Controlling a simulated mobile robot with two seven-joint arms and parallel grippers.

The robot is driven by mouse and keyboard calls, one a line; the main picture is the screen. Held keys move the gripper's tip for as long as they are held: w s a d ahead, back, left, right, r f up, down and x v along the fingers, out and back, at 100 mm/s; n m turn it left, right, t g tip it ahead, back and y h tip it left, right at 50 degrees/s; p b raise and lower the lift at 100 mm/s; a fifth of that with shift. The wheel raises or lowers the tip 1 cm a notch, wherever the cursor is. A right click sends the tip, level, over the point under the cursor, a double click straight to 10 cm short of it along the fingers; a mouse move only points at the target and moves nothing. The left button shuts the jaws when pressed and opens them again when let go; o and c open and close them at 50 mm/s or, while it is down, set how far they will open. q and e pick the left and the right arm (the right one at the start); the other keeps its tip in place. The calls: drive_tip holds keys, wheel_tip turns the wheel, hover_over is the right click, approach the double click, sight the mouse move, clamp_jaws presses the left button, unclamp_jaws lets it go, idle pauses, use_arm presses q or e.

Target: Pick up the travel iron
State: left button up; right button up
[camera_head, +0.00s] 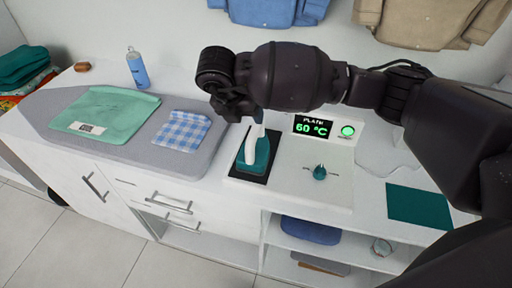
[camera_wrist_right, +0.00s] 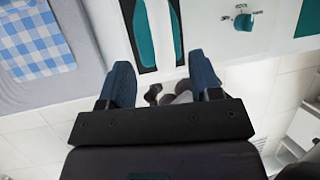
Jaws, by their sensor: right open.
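The travel iron (camera_head: 250,158) is teal with a white handle. It sits on a dark pad (camera_head: 238,175) on the white counter, left of the display panel. My right gripper (camera_head: 236,108) is above it and covers part of its top. In the right wrist view the iron (camera_wrist_right: 176,30) is just beyond the open fingers of my right gripper (camera_wrist_right: 161,76), lined up with the gap between them. Nothing is between the fingers; they look apart from the iron. My left gripper is not in view.
A panel reading 60 °C (camera_head: 313,127) stands behind a teal knob (camera_head: 320,172). Left is a grey ironing board (camera_head: 60,108) with a green garment (camera_head: 115,110) and a blue checked cloth (camera_head: 183,131). A blue spray bottle (camera_head: 138,70) stands behind. A teal mat (camera_head: 418,207) lies right.

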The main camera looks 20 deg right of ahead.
sight(254, 127)
drive_tip(key=x, duration=0.8)
drive_tip(key=shift+s+d+f, duration=0.15)
drive_tip(key=shift+c, duration=0.3)
drive_tip(key=c, duration=0.9)
